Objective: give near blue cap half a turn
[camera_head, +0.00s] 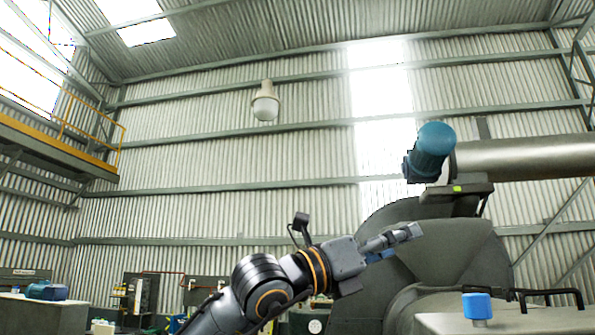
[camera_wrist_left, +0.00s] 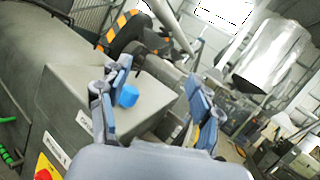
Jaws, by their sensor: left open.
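The near blue cap (camera_head: 477,305) stands upright on a grey machine top (camera_head: 440,322) at the lower right of the head view. In the left wrist view the cap (camera_wrist_left: 128,96) sits on a grey box-like top (camera_wrist_left: 155,98), beside the left-hand finger and partly behind it. My left gripper (camera_head: 400,238) is open and empty, up and to the left of the cap in the head view. In the left wrist view its two fingers (camera_wrist_left: 158,76) are spread wide, apart from the cap. My right gripper is not in view.
Black bent pipes (camera_head: 548,292) rise just right of the cap. A large grey rounded housing (camera_head: 450,255) stands behind it, with a blue motor (camera_head: 432,150) and a thick metal tube (camera_head: 520,157) above. A red button on a yellow box (camera_wrist_left: 44,172) shows at lower left in the wrist view.

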